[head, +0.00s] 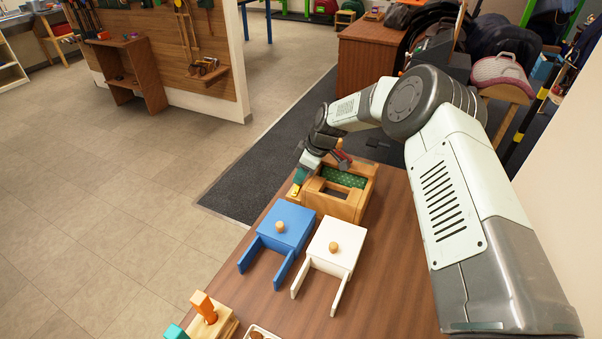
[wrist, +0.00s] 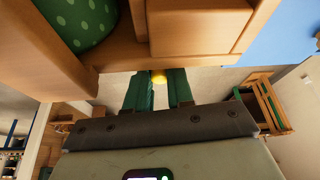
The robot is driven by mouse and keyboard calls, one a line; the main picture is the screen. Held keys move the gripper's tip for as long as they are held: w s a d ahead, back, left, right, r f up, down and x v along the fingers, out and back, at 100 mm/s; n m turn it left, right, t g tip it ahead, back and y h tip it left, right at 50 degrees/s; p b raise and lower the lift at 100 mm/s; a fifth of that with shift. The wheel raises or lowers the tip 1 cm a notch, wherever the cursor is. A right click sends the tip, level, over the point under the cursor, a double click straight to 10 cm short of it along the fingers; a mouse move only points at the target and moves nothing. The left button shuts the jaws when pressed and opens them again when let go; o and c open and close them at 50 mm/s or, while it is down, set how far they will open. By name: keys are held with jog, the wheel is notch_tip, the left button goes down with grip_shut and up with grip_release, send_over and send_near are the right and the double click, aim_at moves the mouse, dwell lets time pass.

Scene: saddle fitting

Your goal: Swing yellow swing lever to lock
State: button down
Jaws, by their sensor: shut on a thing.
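The wooden fixture (head: 347,207) with green dotted padding (head: 345,177) inside stands at the far end of the table. The yellow swing lever (head: 294,190) shows as a small yellow patch at the fixture's left side. My gripper (head: 299,178) reaches down there from above, its green fingers at the lever. In the wrist view, my gripper (wrist: 158,90) is shut on the yellow lever (wrist: 159,77), which shows between the two fingers. The wooden fixture (wrist: 115,52) fills the top of that view. Most of the lever and its pivot are hidden.
A blue saddle block (head: 283,226) and a white one (head: 336,245), each with a knob and two legs, stand in front of the fixture. A wooden stand (head: 218,322) with an orange peg is at the near left. The brown table (head: 385,265) is bare at right.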

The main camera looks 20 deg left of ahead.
jog(key=shift+d+m, duration=0.2)
jog(key=shift+m, duration=0.3)
jog(key=c, duration=1)
grip_release()
jog(key=shift+r, duration=0.1)
jog(key=v, duration=0.9)
jog(key=shift+d+r, duration=0.1)
jog(key=shift+r, duration=0.1)
jog(key=shift+s+d+r, duration=0.1)
jog(key=shift+d+r, duration=0.15)
jog(key=shift+r, duration=0.3)
